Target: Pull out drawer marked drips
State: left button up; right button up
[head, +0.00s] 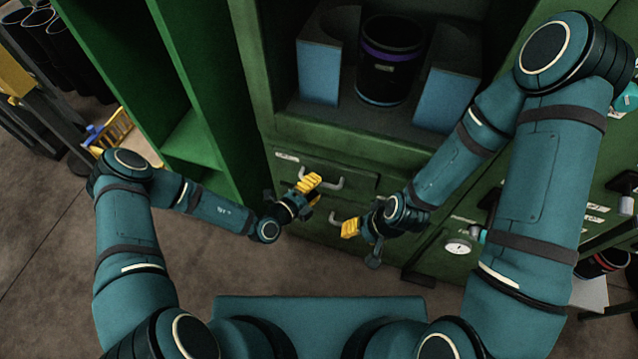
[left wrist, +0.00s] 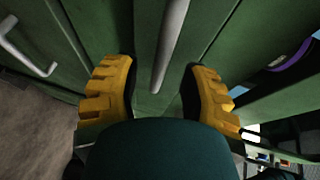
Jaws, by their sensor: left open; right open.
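The green cabinet has an upper drawer (head: 362,184) with a grey bar handle (head: 336,184) and a small white label (head: 287,157), too small to read. A lower drawer handle (head: 334,217) sits below it. My left gripper (head: 312,184) is open at the upper handle and covers part of it. In the left wrist view, a grey handle bar (left wrist: 171,40) runs between the spread yellow fingers of that gripper (left wrist: 160,88), with a gap to each. My right gripper (head: 350,228) is open and empty in front of the lower drawer; contact with its handle cannot be told.
Above the drawers, an open compartment holds a black sleeve with a purple band (head: 392,50) between blue blocks (head: 320,70). A round gauge (head: 458,247) is at lower right. An open green shelf unit (head: 190,130) stands left. A blue-green surface (head: 320,309) lies in front.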

pick_arm(q)
jog(key=shift+x, duration=1.15)
grip_shut()
jog(key=s+a+p, duration=0.3)
jog(key=s+a, duration=0.1)
jog(key=s, duration=1)
jog(key=s+a+p, duration=0.3)
jog(key=s+a, duration=0.2)
jog(key=s, duration=0.8)
jog(key=shift+s, duration=0.4)
